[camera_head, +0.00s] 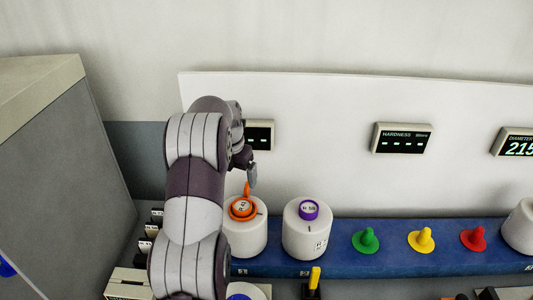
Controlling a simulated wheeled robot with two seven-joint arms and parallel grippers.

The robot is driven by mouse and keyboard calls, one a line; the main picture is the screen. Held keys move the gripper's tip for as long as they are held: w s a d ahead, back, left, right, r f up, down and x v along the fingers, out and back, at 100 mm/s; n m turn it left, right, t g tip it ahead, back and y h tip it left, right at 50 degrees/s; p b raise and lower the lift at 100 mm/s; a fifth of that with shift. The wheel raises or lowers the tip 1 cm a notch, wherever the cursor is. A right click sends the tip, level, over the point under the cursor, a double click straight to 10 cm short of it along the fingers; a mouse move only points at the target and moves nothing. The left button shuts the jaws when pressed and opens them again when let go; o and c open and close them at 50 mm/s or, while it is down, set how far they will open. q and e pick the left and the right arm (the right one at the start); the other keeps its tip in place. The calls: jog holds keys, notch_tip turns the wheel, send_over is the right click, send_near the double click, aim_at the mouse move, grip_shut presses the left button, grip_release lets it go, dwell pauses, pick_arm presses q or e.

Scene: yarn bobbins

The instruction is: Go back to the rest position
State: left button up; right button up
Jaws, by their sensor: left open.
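My left arm rises from the bottom of the view and bends at the top. My left gripper (251,188) points down above the white bobbin with an orange ring (247,235), in front of the white panel. It holds nothing that I can see. The arm hides the left side of that bobbin. A second white bobbin with a purple ring (306,238) stands to its right, apart from the gripper. My right gripper is out of view.
The bobbins stand on a blue rack (390,263) with a green peg (366,241), a yellow peg (421,240) and a red peg (473,238). Another bobbin (521,228) is cut off at right. A hardness display (402,139) and a diameter display (516,143) hang behind. A grey cabinet (65,185) stands left.

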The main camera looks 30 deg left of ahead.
pick_arm(q)
jog(key=s+d+f+n+b, duration=0.7)
jog(key=s+d+n, duration=0.3)
jog(key=n, duration=0.7)
jog(key=s+d+f+n+b, duration=0.7)
jog(key=s+d+f+n, duration=0.2)
jog(key=d+n, duration=0.6)
jog(key=s+n, duration=0.1)
jog(key=n, duration=0.1)
jog(key=shift+s+d+f+n, duration=0.15)
jog(key=shift+s+f+n, duration=0.1)
jog(key=shift+f+n, duration=0.05)
jog(key=shift+s, duration=0.1)
